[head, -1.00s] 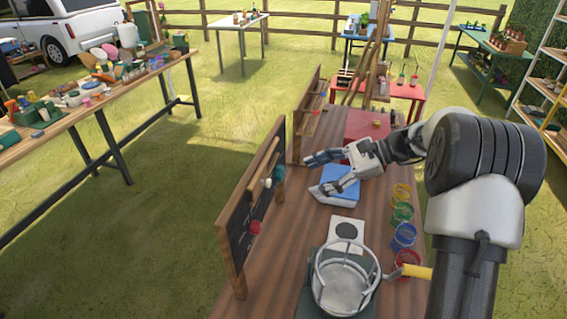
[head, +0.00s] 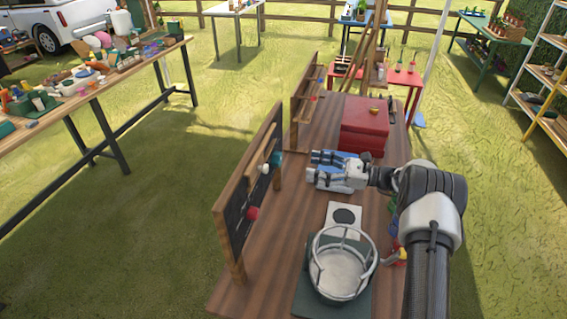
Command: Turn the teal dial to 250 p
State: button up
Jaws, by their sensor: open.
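The teal dial (head: 276,158) is a small round knob on the upper right of a wood-framed black panel (head: 233,222), which stands upright along the left edge of the wooden table. The dial is seen from the side, and its scale and setting cannot be read. My gripper (head: 315,167) is open and empty, a short way right of the dial, with its fingers pointing left towards the panel. A gap shows between fingertips and dial.
A white knob (head: 264,169) and a red knob (head: 252,213) stick out of the same panel. A round wire-ringed pan (head: 343,272) stands in front. A red box (head: 364,125) lies behind my gripper. A second panel (head: 306,100) stands farther back.

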aim_at(281, 161)
jog(key=b+x, duration=0.1)
jog(key=x, duration=0.9)
jog(key=shift+w+a+f+b, duration=0.1)
jog(key=shift+a+b, duration=0.2)
jog(key=shift+b, duration=0.05)
jog(key=shift+c, duration=0.6)
jog(key=c, duration=0.9)
